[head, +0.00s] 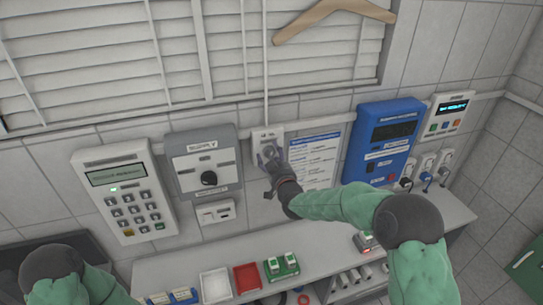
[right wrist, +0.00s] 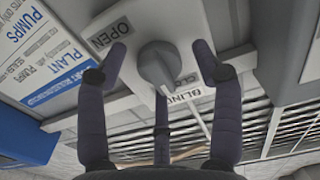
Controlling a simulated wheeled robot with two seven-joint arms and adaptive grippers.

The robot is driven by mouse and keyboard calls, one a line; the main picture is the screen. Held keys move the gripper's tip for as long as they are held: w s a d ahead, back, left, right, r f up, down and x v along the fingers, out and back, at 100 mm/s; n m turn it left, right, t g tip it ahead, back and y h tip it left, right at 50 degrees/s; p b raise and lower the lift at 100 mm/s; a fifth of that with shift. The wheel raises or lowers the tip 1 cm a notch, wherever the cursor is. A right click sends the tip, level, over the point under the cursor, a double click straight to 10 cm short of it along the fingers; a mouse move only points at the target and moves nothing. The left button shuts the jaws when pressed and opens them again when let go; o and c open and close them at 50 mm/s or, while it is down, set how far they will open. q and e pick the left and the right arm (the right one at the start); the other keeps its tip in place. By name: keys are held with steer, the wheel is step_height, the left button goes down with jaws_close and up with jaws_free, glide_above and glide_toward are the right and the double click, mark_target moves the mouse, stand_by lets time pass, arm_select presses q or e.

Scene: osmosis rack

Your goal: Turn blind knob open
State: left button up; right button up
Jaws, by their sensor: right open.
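The blind knob (right wrist: 157,64) is a dark grey round knob on a white wall plate (head: 267,134), just under the window blind. In the right wrist view the plate carries the labels OPEN (right wrist: 112,36), CLOSED and BLIND (right wrist: 188,95); CLOSED is partly covered. My right gripper (head: 268,157) is at the plate and mostly covers the knob in the head view. In the right wrist view its fingers (right wrist: 160,52) are open, spread on either side of the knob, with visible gaps. My left gripper is out of view.
A grey panel with a black knob (head: 209,178) and a keypad unit (head: 125,190) are left of the plate. A blue-lettered sign (head: 314,160) and a blue device (head: 383,140) are right. A counter (head: 180,260) with small trays runs below. A wooden hanger (head: 330,12) hangs above.

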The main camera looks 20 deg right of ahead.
steer(key=c, duration=1.1)
steer(key=shift+m+b, duration=0.4)
steer(key=shift+b, duration=0.45)
steer(key=shift+c, duration=0.2)
steer(key=m+b, duration=0.7)
steer(key=b, duration=0.5)
steer(key=shift+d+f+m, duration=0.1)
steer(key=shift+f+m, duration=0.05)
steer(key=shift+m, duration=0.15)
steer(key=m+b, duration=0.8)
steer(key=b, duration=0.2)
steer(key=m+b, duration=0.2)
steer(key=shift+m, duration=0.4)
steer(key=m+b, duration=0.2)
steer(key=shift+m, duration=0.4)
steer(key=m+b, duration=0.2)
steer(key=m, duration=0.2)
steer(key=shift+m, duration=0.7)
